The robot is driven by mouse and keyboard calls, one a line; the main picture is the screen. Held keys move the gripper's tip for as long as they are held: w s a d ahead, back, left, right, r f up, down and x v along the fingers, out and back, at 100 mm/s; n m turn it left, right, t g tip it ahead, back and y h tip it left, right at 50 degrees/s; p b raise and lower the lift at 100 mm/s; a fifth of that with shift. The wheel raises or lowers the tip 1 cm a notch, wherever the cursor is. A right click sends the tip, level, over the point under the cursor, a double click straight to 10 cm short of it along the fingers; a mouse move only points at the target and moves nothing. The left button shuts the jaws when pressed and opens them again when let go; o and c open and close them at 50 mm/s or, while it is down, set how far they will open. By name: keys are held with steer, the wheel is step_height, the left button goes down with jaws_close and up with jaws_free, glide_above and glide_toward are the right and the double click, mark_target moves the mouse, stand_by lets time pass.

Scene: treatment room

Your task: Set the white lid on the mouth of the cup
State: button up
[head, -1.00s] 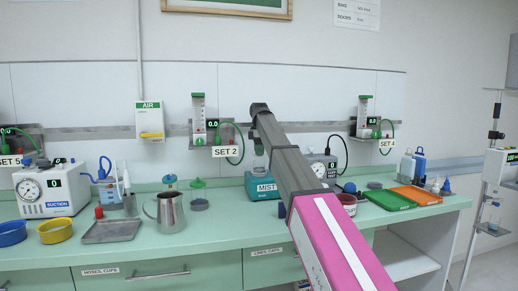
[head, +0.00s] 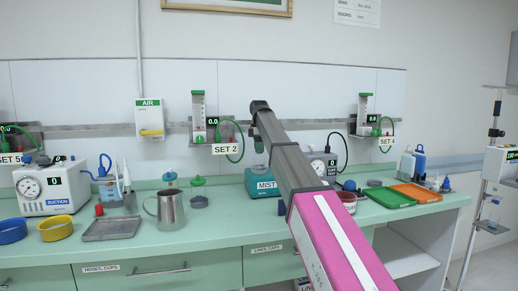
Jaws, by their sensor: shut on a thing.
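My arm (head: 299,172) rises from the bottom right across the middle of the head view, with a pink section below and a grey section above. My gripper is hidden behind the arm, and so is whatever it holds. I cannot make out the white lid or pick out the cup with certainty. A small greenish thing (head: 258,145) shows at the left edge of the arm, above the teal MIST unit (head: 262,184); I cannot tell what it is.
A steel jug (head: 170,209), a grey tray (head: 112,229), and yellow (head: 56,228) and blue (head: 12,230) bowls stand on the green counter (head: 225,226) at left. Green (head: 388,200) and orange (head: 416,193) trays lie at right. The counter front between jug and arm is clear.

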steer(key=shift+f, duration=1.55)
stand_by(1.2)
steer(key=o, duration=1)
steer(key=shift+c, duration=0.2)
steer(key=shift+r, duration=3.5)
